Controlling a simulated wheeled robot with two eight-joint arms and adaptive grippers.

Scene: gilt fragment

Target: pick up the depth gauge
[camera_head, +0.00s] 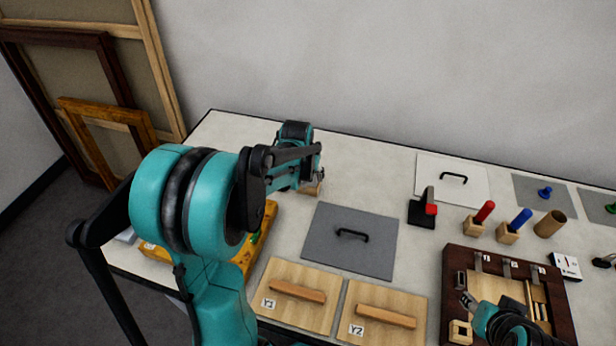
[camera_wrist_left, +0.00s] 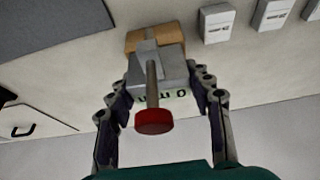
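In the left wrist view, a grey gauge-like tool with dark marks (camera_wrist_left: 172,80), which I take for the depth gauge, has a stem ending in a red knob (camera_wrist_left: 153,121). It rests at a light wooden block (camera_wrist_left: 155,36). My left gripper (camera_wrist_left: 165,92) is open, one finger on each side of the tool; I cannot tell whether they touch it. In the head view the left arm mostly hides the tool, and a bit of the wooden block (camera_head: 312,188) shows under the gripper. My right gripper (camera_head: 467,301) is at the lower right, over the dark wooden case; its fingers are unclear.
A grey panel with a black handle (camera_head: 330,255) lies right of the left gripper, with wooden lids Y1 (camera_head: 290,318) and Y2 (camera_head: 390,338) in front. A yellow tray (camera_head: 264,222) is partly behind my arm. The dark case (camera_head: 450,268) and red and blue handled tools stand right.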

